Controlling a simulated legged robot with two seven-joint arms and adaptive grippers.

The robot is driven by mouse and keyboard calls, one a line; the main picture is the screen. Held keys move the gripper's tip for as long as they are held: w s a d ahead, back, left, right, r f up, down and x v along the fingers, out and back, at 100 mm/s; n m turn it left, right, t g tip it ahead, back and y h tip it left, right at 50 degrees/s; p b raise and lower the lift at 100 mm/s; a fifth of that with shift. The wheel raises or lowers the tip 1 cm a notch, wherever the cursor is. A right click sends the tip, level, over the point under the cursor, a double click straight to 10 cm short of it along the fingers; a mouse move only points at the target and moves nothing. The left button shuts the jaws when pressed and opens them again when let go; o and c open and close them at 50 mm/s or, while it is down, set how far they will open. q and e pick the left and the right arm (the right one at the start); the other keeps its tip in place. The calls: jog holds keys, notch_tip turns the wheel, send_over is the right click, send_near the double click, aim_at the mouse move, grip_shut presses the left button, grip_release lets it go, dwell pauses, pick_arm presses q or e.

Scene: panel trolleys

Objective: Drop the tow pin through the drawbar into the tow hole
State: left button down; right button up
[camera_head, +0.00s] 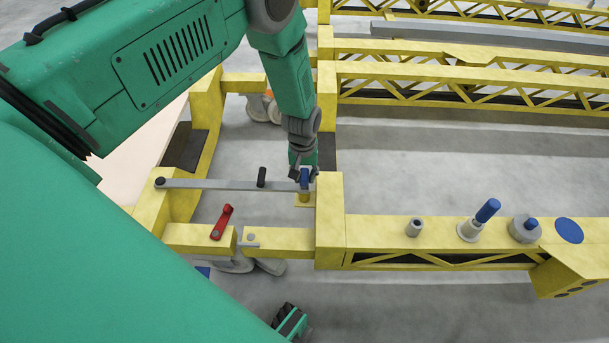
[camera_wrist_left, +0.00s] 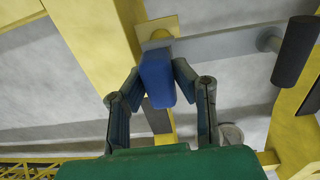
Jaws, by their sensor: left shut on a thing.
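My left gripper (camera_head: 303,178) is shut on the blue handle of the tow pin (camera_head: 304,182). The wrist view shows the handle (camera_wrist_left: 156,80) between the two fingers. The grey drawbar (camera_head: 215,184) lies across the gap in the yellow frame, from a dark pivot at its left end to beneath the gripper. It has a dark upright peg (camera_head: 262,177). Under the pin, at the drawbar's right end, is a small yellow plate (camera_head: 302,205). The pin's lower part and the tow hole are hidden, so I cannot tell how deep the pin sits.
A red lever (camera_head: 221,222) stands on the yellow frame at the lower left. A yellow beam (camera_head: 380,233) to the right carries a grey collar (camera_head: 414,227), a blue-topped pin (camera_head: 487,211) and a grey knob (camera_head: 525,229). Yellow trusses (camera_head: 460,78) run behind. Grey floor lies between.

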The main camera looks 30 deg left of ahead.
pick_arm(q)
jog(key=shift+f+b, duration=0.9)
jog(key=shift+f, duration=0.5)
jog(key=c, duration=1.2)
grip_release()
notch_tip(320, 180, up, 8)
jog(key=p, duration=0.6)
jog(key=shift+p, duration=0.4)
jog(key=shift+s, duration=0.1)
jog(key=s+d+r+m+p, duration=0.1)
jog(key=s+r, duration=0.4)
jog(key=s, duration=0.5)
jog(key=s+d+r+m+p, duration=0.1)
jog(key=s+r+m+p, duration=0.2)
jog(key=s, duration=0.7)
jog(key=s+d+r+m+p, duration=0.1)
jog(key=s+r+m+p, duration=0.2)
jog(key=s+r+p, duration=0.3)
jog(key=shift+s+d+r+t, duration=0.15)
jog(key=shift+s, duration=0.85)
jog(key=shift+s+d+r+t, duration=0.15)
jog(key=shift+s, duration=0.8)
